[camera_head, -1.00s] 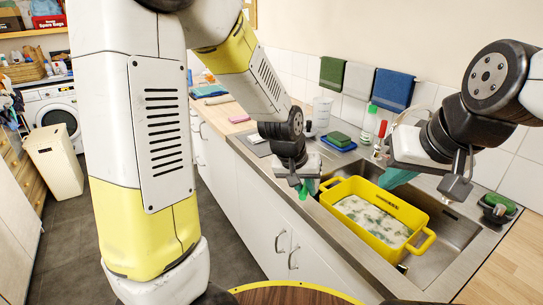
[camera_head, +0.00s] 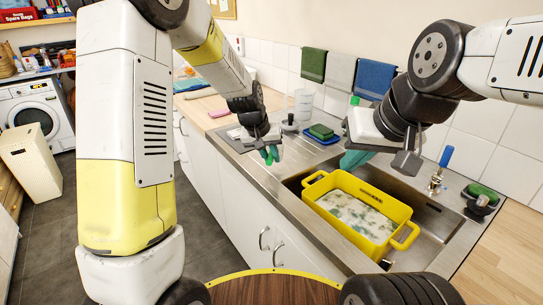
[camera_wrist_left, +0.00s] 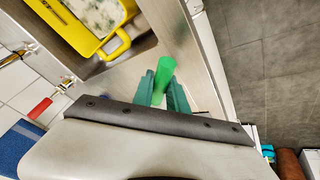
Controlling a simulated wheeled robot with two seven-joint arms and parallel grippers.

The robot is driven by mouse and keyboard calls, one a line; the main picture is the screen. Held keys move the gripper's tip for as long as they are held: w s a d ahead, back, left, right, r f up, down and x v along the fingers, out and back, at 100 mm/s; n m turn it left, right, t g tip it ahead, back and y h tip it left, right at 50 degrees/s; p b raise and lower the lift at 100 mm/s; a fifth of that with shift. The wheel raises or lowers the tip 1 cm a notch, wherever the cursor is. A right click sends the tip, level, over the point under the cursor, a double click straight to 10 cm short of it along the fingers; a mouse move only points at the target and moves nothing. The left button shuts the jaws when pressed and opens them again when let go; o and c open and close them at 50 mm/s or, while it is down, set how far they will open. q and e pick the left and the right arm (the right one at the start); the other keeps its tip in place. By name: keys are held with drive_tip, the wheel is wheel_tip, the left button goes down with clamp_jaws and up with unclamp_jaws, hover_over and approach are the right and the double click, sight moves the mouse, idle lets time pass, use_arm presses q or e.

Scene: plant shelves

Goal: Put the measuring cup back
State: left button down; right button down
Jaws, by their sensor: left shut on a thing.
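My left gripper (camera_head: 269,153) is shut on a small green thing (camera_wrist_left: 163,72), which shows between its teal fingers in the left wrist view. It looks like a short cylinder; I cannot tell whether it is part of a measuring cup. In the head view this gripper hangs above the counter, left of the sink. A clear cup-like container (camera_head: 303,104) stands at the back of the counter; I cannot tell whether it is the measuring cup. My right gripper (camera_head: 358,160) hangs above the sink's back side; its finger opening is hidden.
A yellow tub (camera_head: 318,190) with foamy water stands in the sink (camera_head: 432,222); it also shows in the left wrist view (camera_wrist_left: 117,45). A green sponge (camera_head: 321,131) lies at the back. Towels (camera_head: 375,80) hang on the wall. The wooden worktop (camera_head: 215,107) lies further left.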

use_arm(q)
drive_tip(key=shift+w, duration=0.55)
drive_tip(key=shift+w+f, duration=0.25)
drive_tip(key=shift+f, duration=1.55)
drive_tip(key=shift+f, duration=0.1)
drive_tip(key=shift+f, duration=0.1)
drive_tip(key=c, duration=1.3)
unclamp_jaws()
